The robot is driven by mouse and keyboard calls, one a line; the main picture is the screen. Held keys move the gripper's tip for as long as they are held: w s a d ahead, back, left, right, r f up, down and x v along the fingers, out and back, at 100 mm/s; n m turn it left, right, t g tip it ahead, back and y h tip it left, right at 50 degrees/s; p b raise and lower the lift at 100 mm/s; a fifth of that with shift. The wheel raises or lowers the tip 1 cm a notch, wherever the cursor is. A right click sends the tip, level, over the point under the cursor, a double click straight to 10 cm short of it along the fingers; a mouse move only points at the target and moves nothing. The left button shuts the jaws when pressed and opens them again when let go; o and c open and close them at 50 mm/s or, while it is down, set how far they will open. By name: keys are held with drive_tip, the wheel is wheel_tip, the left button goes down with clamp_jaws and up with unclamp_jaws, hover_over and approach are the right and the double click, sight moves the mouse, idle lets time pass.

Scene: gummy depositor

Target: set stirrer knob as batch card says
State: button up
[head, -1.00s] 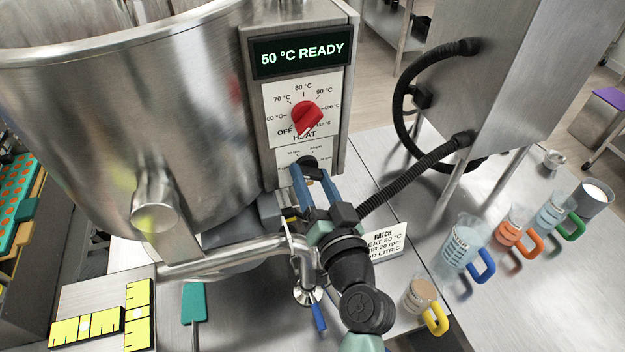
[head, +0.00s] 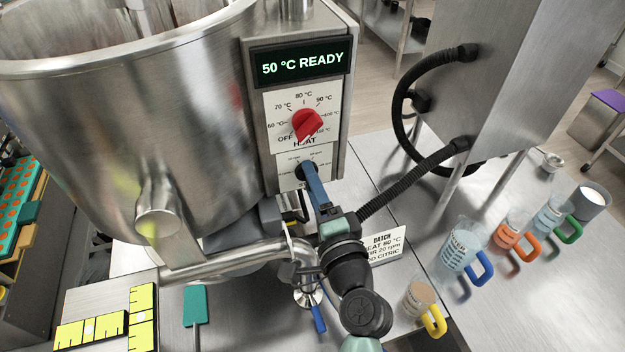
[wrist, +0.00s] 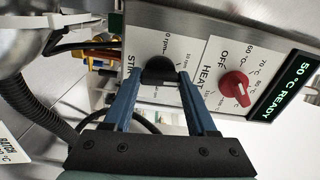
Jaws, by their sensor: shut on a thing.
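The black stirrer knob (wrist: 158,70) sits on the white STIR dial plate (wrist: 148,45), below the red heat knob (head: 307,124). My gripper (wrist: 159,78) is shut on the stirrer knob, one blue finger on each side. In the head view my gripper (head: 309,172) covers part of the knob and dial. The knob's pointer and exact setting cannot be read. The batch card (head: 384,246) stands behind my wrist, partly hidden; its visible lines read 80 °C, 20 rpm and CITRIC.
The display (head: 300,63) reads "50 °C READY". The steel kettle (head: 130,120) stands left of the panel. A black hose (head: 415,177) runs close to my gripper's right. Several handled jugs, one with a blue handle (head: 481,266), stand at right.

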drive_tip(key=shift+m+p, duration=1.15)
drive_tip(key=shift+m, duration=2.15)
drive_tip(key=o, duration=1.4)
drive_tip(key=shift+c, duration=0.2)
drive_tip(key=shift+s, duration=0.1)
drive_tip(key=b+v, duration=0.4)
drive_tip(key=v, duration=0.8)
drive_tip(key=shift+s, duration=0.4)
